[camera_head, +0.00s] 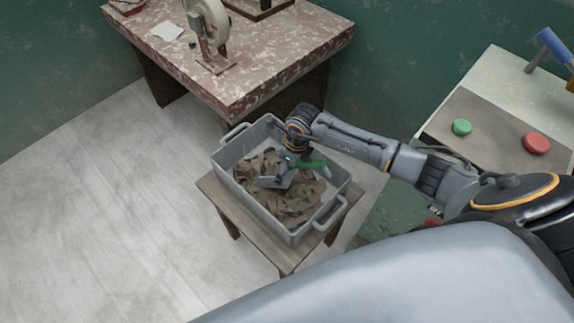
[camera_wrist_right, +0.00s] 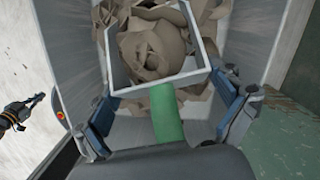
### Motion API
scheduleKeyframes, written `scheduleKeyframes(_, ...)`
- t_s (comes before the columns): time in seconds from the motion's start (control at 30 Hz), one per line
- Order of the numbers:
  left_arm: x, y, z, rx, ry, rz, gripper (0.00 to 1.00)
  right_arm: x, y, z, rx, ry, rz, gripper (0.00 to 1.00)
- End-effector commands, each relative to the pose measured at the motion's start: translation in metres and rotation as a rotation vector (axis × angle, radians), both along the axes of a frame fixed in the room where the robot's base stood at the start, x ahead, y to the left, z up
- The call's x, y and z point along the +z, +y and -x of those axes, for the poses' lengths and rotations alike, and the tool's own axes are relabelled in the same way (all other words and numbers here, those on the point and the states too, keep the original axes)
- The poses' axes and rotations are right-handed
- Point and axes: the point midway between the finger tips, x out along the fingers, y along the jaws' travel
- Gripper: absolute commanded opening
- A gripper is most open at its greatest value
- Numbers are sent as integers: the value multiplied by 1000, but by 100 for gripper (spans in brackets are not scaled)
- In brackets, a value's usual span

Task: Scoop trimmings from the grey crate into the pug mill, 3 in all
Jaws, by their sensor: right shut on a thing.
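The grey crate (camera_head: 232,153) stands on a small wooden stand and holds brown clay trimmings (camera_head: 291,204). My right gripper (camera_head: 296,160) is over the crate, shut on the green handle of a scoop (camera_head: 312,164). The scoop's grey pan (camera_head: 275,182) is down among the trimmings. In the right wrist view the green handle (camera_wrist_right: 168,115) runs between the fingers, and curled clay (camera_wrist_right: 155,52) shows within the pan's pale rim. What looks like my left gripper (camera_wrist_right: 30,105) shows at the left edge there, its jaws unclear. I cannot tell which thing is the pug mill.
A pale-topped bench (camera_head: 490,85) at the right carries a green button (camera_head: 461,127), a red button (camera_head: 537,142) and a blue-handled item (camera_head: 552,45). A mottled red table (camera_head: 270,60) with a wheel-like device (camera_head: 210,25) stands behind the crate. The floor at left is clear.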

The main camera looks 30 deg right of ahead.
Motion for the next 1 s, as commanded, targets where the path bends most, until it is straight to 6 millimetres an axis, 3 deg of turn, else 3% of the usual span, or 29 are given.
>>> scheduleKeyframes(0.33,3,-1,1,1,1,1,0,5,0,0,-1,-15,-12,54)
scheduleKeyframes(1.0,16,-1,1,1,1,1,0,57,0,1,-1,-228,-173,54)
